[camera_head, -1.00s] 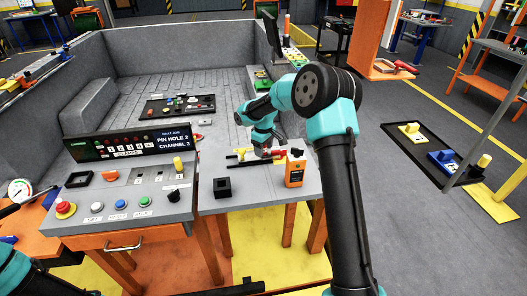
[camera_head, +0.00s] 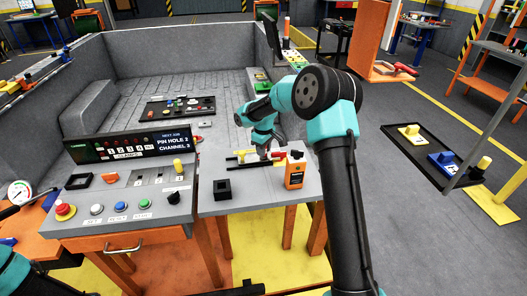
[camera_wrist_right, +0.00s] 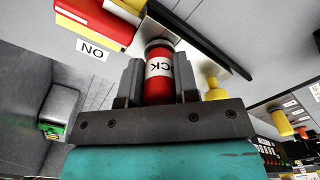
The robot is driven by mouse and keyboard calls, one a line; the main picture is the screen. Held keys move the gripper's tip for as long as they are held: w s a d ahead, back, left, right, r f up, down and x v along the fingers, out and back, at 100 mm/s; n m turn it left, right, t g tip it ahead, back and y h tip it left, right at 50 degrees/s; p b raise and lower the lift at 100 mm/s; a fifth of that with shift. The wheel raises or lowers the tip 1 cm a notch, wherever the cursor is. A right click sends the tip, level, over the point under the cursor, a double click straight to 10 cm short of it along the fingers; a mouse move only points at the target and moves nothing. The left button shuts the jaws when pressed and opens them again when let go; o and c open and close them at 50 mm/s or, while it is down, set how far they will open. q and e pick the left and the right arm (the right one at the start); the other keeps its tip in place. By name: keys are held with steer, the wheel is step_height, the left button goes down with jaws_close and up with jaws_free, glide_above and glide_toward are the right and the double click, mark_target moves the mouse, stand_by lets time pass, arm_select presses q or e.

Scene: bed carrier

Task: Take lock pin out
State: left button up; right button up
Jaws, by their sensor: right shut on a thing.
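An orange bottle-like block (camera_head: 295,170) stands close to the right of the gripper. A black square socket (camera_head: 222,189) is at the table's front. The control panel (camera_head: 120,205) with buttons and a display reading "PIN HOLE 2, CHANNEL 3" is at left. A parts tray (camera_head: 178,106) lies behind.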

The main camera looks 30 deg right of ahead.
step_height(320, 180, up, 10)
steer(key=shift+f, duration=0.15)
stand_by(0.3)
stand_by(0.4)
